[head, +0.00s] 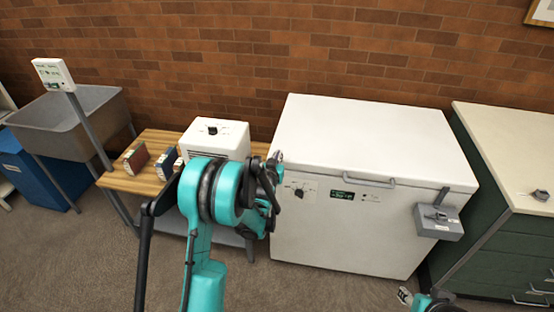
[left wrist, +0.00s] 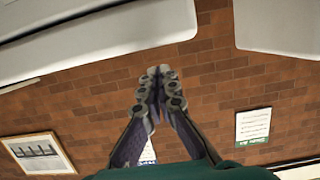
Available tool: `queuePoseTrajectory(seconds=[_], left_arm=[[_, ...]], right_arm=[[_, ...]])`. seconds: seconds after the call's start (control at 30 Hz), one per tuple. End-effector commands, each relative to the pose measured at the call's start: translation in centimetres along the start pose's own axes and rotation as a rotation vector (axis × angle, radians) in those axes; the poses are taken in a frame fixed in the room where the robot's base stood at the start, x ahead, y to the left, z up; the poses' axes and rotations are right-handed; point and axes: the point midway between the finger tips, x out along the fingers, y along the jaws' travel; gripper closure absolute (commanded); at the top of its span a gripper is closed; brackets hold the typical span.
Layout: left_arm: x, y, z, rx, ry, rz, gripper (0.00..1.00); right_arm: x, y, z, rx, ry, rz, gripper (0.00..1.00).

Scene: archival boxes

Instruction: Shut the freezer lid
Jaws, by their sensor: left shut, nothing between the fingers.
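The white chest freezer (head: 345,235) stands against the brick wall. Its lid (head: 370,135) lies down over the body in the head view, with a handle (head: 368,181) on the front edge. I see no clear gap under it. My left gripper (head: 277,158) is at the lid's front left corner; whether it touches is unclear. In the left wrist view the left gripper (left wrist: 165,73) is shut and empty, its fingers together against the brick wall. My right gripper (head: 406,296) barely shows at the bottom edge, too little to tell its state.
A wooden bench (head: 147,182) with a white box-shaped device (head: 214,138) and small boxes stands left of the freezer. A grey sink (head: 75,125) is further left. A green cabinet with a pale top (head: 510,150) stands close on the right. Carpet is clear in front.

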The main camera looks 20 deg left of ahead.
Motion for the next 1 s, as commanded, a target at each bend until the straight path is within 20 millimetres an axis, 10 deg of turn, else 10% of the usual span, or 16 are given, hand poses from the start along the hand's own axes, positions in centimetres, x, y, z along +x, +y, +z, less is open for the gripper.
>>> queuePoseTrajectory(seconds=[0.03,0.33,1.0], left_arm=[[-0.2,0.0,-1.9,0.001,0.015,0.000,1.00],[-6.7,-0.1,2.6,0.001,0.016,-0.002,1.00],[-10.0,0.8,2.1,0.005,-0.044,0.013,1.00]], right_arm=[[-0.9,0.0,-0.6,0.000,0.000,0.000,0.60],[-1.3,0.0,-0.9,0.000,0.000,0.000,0.60],[1.0,0.0,0.7,0.000,0.000,0.000,0.60]])
